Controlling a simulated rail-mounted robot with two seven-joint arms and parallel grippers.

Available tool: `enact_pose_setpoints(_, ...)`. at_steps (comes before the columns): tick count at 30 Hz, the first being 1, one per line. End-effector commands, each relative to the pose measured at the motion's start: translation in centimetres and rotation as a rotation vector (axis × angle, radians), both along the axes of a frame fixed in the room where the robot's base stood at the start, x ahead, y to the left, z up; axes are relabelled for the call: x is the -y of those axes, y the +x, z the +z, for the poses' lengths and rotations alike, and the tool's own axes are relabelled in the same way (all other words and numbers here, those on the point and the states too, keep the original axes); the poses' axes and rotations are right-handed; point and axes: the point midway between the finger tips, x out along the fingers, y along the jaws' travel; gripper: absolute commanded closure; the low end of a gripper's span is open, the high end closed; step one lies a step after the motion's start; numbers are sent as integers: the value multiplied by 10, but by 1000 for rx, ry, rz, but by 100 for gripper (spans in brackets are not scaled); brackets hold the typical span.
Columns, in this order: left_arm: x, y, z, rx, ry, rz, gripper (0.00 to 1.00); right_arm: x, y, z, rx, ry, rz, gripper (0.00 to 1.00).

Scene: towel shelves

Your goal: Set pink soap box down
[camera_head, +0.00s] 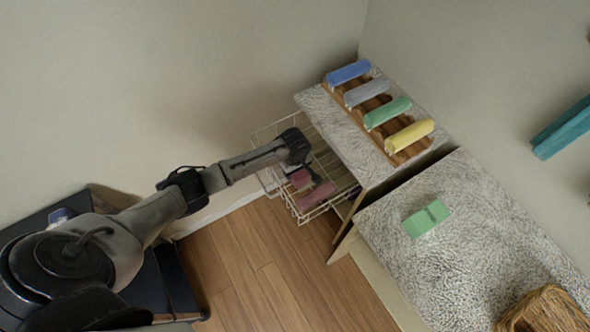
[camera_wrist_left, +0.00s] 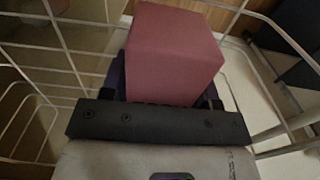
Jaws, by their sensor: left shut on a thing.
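The pink soap box (camera_wrist_left: 172,55) fills the upper middle of the left wrist view. My left gripper (camera_wrist_left: 165,92) is shut on it. In the head view, the pink box (camera_head: 300,178) shows beside my left gripper (camera_head: 306,172), over the white wire basket (camera_head: 262,136). The basket's wires also show around the box in the left wrist view (camera_wrist_left: 62,45). I cannot tell whether the box touches the basket. My right gripper is in neither view.
Another pink item (camera_head: 316,196) lies in the basket near its front. A wooden rack (camera_head: 352,108) with several rolled towels stands on the speckled shelf. Wooden floor lies in front.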

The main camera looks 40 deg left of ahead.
Motion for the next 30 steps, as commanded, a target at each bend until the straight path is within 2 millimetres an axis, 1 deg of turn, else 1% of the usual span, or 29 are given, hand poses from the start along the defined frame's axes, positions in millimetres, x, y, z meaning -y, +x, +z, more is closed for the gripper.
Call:
enact_pose_setpoints(5, 0, 0, -3, 0, 0, 0, 71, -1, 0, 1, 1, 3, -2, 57)
enact_pose_setpoints(6, 0, 0, -4, 0, 0, -1, 43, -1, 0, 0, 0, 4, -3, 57)
enact_pose_setpoints(13, 0, 0, -3, 0, 0, 0, 21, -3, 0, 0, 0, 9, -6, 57)
enact_pose_setpoints(14, 0, 0, -3, 0, 0, 0, 19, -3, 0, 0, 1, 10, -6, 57)
enact_pose_setpoints(20, 0, 0, -3, 0, 0, 0, 19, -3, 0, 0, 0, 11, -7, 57)
enact_pose_setpoints(23, -1, 0, 0, 1, 1, 0, 19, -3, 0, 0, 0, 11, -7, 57)
enact_pose_setpoints(26, 0, 0, 12, 1, 0, 0, 19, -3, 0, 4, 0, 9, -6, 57)
enact_pose_setpoints(30, 0, 0, 38, 3, -1, 0, 19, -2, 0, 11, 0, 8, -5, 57)
